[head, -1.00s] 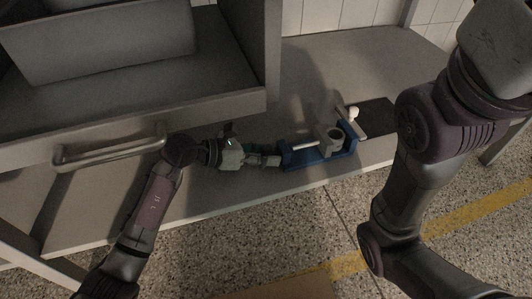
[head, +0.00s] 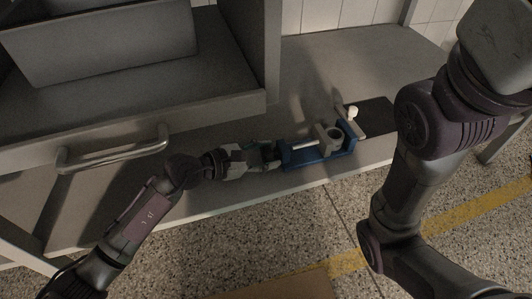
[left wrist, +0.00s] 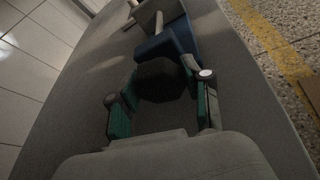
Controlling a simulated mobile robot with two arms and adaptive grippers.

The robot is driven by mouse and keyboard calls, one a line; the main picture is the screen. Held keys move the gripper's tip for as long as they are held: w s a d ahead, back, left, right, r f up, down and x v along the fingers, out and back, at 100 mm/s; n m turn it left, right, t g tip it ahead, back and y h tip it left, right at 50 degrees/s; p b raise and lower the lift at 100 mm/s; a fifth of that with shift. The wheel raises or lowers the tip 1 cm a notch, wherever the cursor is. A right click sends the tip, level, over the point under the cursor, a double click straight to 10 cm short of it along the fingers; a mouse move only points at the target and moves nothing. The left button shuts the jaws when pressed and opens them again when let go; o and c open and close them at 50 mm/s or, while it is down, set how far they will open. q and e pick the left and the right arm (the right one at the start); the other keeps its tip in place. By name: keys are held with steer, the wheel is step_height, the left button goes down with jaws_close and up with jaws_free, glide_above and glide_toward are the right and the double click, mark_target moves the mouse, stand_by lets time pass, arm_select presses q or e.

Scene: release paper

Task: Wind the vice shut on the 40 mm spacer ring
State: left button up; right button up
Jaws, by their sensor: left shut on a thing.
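The blue vice (head: 318,160) lies on the grey bench top near its front edge, with a bare screw rod (head: 304,145) at its left part. My left gripper (head: 274,153) is at the vice's left end. In the left wrist view, its green-padded fingers (left wrist: 158,92) are on either side of a dark round knob (left wrist: 161,78), shut on it. My right arm stands at the right; its gripper is out of view.
A drawer with a bar handle (head: 112,150) is at the left. The bench front edge is close to the vice.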

stand_by(0.3)
arm_select(q)
steer(key=o, duration=1.1)
steer(key=shift+o, duration=0.2)
steer(key=v, duration=1.2)
steer(key=shift+s, duration=0.1)
